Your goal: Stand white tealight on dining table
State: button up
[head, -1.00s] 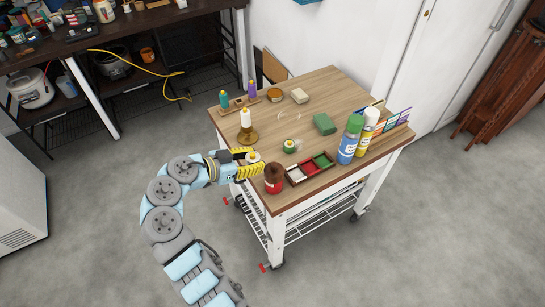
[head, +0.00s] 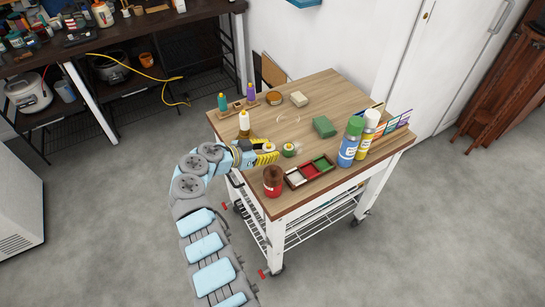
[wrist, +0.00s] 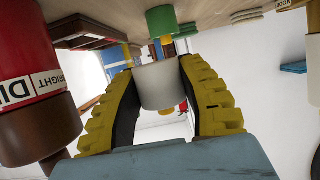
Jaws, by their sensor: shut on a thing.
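The white tealight (head: 267,147) is between the yellow fingers of my gripper (head: 268,153), over the near-left part of the wooden dining table top (head: 345,88). In the wrist view, which is upside down, the white tealight (wrist: 160,86) is a plain white cylinder gripped between both fingers (wrist: 160,100). It looks roughly upright; I cannot tell whether its base touches the table. A green tealight (head: 289,150) stands just right of the fingertips and shows beyond the white one in the wrist view (wrist: 160,20).
A red can with a brown top (head: 273,181) stands near the front edge, beside a sectioned tray (head: 297,178). A white candle on a brown holder (head: 244,122) is close behind my gripper. Spray cans (head: 348,142) stand to the right. The table's middle is fairly clear.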

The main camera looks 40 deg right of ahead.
jog(key=shift+w+d+f+b, duration=0.25)
jog(key=shift+d+f, duration=0.2)
jog(key=shift+f, duration=0.15)
jog(key=shift+w+d+f+b, duration=0.15)
jog(key=shift+d+f+b, duration=0.1)
jog(key=shift+d+f, duration=0.25)
jog(key=shift+w+d+f+b, duration=0.25)
jog(key=shift+d+f, duration=0.1)
jog(key=shift+f, duration=0.3)
jog(key=shift+s+f+b, duration=0.1)
jog(key=shift+f+b, duration=0.2)
jog(key=shift+f, duration=0.85)
jog(key=shift+f+b, duration=0.15)
jog(key=shift+b, duration=0.2)
jog(key=shift+f, duration=0.15)
jog(key=o, duration=1.1)
jog(key=shift+p, duration=0.4)
